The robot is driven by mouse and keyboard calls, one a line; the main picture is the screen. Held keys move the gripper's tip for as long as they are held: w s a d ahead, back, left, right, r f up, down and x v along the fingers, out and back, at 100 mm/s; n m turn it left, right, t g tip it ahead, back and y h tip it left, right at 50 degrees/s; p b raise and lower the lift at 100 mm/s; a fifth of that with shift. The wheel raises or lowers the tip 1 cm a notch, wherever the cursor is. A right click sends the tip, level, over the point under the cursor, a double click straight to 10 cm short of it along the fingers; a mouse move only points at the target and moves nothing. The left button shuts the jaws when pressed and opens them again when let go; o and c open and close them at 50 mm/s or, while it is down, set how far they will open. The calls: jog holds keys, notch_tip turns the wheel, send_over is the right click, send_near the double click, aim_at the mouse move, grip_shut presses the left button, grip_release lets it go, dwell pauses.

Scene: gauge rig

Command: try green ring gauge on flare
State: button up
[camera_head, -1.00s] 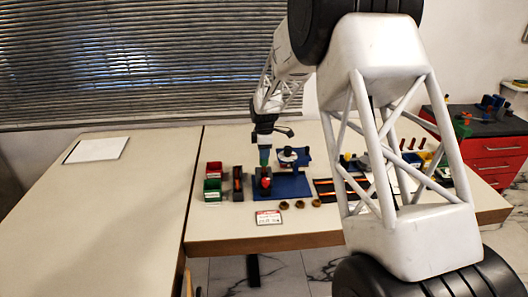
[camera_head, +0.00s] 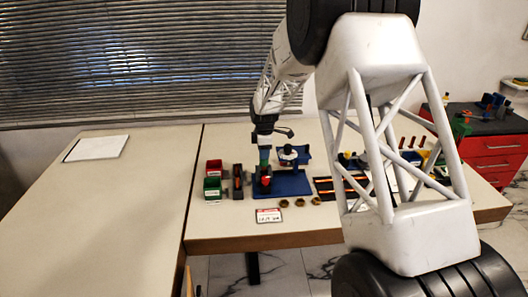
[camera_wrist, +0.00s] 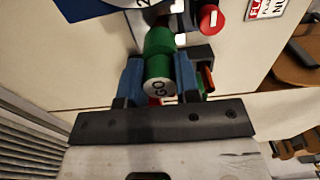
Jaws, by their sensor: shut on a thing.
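My gripper (camera_wrist: 159,82) is shut on the green ring gauge (camera_wrist: 158,43), whose round grey end face reads "GO". The two blue fingers grip it from either side. In the head view my gripper (camera_head: 264,146) hangs above the blue rig base (camera_head: 292,184), with the green gauge (camera_head: 264,158) below it, over a red knob (camera_head: 266,182). The red knob (camera_wrist: 210,18) also shows in the wrist view, just beyond and right of the gauge. I cannot pick out the flare clearly, nor tell whether the gauge touches it.
Red (camera_head: 213,167) and green (camera_head: 212,188) bins and a dark holder (camera_head: 238,182) stand left of the rig. A round white dial (camera_head: 287,154) stands close right. Several brass-coloured nuts (camera_head: 300,202) and a label card (camera_head: 268,215) lie in front. The left tabletop is mostly clear.

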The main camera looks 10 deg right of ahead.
jog(key=shift+f, duration=0.55)
dwell(0.7)
jog(key=shift+r, duration=0.15)
dwell(1.5)
jog(key=shift+r, duration=2.85)
jog(key=shift+w, duration=0.1)
jog(key=shift+w+d+f+m, duration=0.15)
jog(key=shift+w+m, duration=0.15)
jog(key=shift+w, duration=0.1)
jog(key=shift+w+d+f+m, duration=0.1)
jog(key=shift+w+f+m, duration=0.05)
jog(key=shift+w+m, duration=0.2)
jog(key=w+d+f+m, duration=0.4)
jog(key=w+m, duration=0.4)
jog(key=w, duration=0.1)
jog(key=w+d+f+m, duration=0.4)
jog(key=w+m, duration=0.4)
jog(key=w, duration=0.2)
jog(key=shift+d+f+m, duration=0.25)
jog(key=shift+f+m, duration=0.1)
jog(key=shift+f, duration=0.2)
